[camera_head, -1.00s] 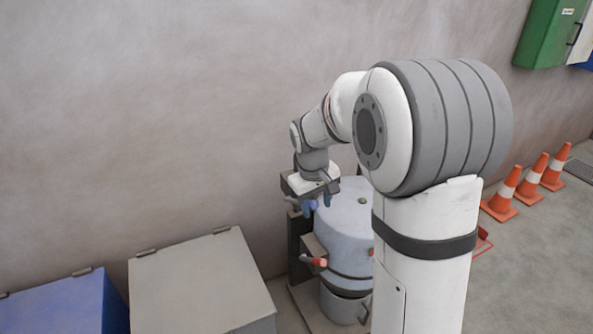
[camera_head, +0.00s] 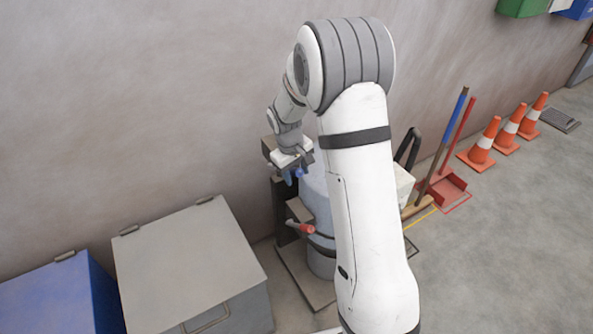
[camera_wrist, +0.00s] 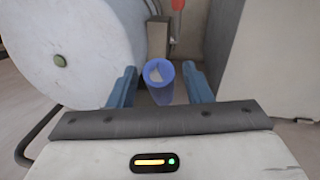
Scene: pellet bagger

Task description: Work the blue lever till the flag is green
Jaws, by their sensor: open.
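The blue lever (camera_wrist: 159,85) shows in the wrist view as a round blue grip, end on, between the two blue-grey fingers of my gripper (camera_wrist: 160,87). The fingers are open, with a gap on each side of the grip. In the head view my gripper (camera_head: 296,170) is at the upper left of the pale pellet bagger (camera_head: 319,200), and a small patch of blue shows beneath it. A red-ended handle (camera_head: 301,227) sticks out lower on the machine. A red piece (camera_wrist: 178,4) at the wrist view's top edge may be this handle or the flag; I cannot tell. No green flag is visible.
A grey lidded box (camera_head: 190,255) and a blue box (camera_head: 55,300) stand left of the machine. The wall is close behind. A red dustpan (camera_head: 446,188) and several orange cones (camera_head: 482,145) are at the right. Open floor lies at the lower right.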

